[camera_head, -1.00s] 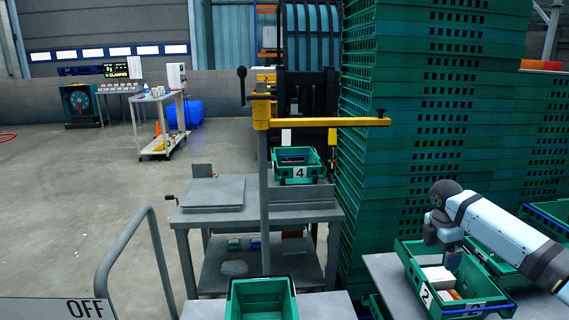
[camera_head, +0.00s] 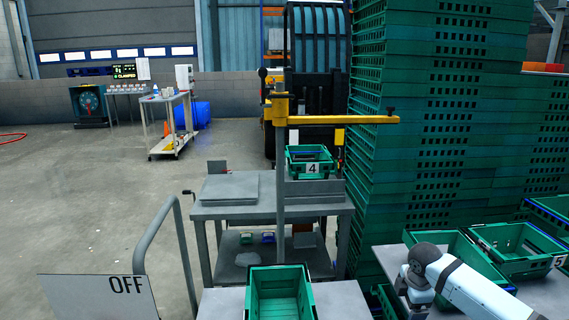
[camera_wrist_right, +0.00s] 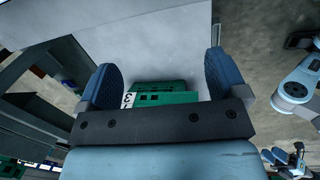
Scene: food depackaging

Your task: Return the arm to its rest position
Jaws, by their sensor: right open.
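My right arm comes in from the right in the head view, its wrist bent down at the front table's edge. My right gripper shows in the wrist view (camera_wrist_right: 163,78), with its two blue fingers wide apart and nothing between them. Beyond the fingers is a green bin (camera_wrist_right: 168,98) with a number label, apart from them. Part of what looks like my other arm shows at the right of the wrist view, with a small blurred end that may be my left gripper (camera_wrist_right: 287,158). The head view does not show the left gripper.
Green bins (camera_head: 520,248) stand on the right table, beside and behind my right arm. An empty green bin (camera_head: 279,295) is at front centre. Bin 4 (camera_head: 312,169) sits on the grey bench. A tall crate stack (camera_head: 440,120) rises behind. A grey railing (camera_head: 178,215) is left.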

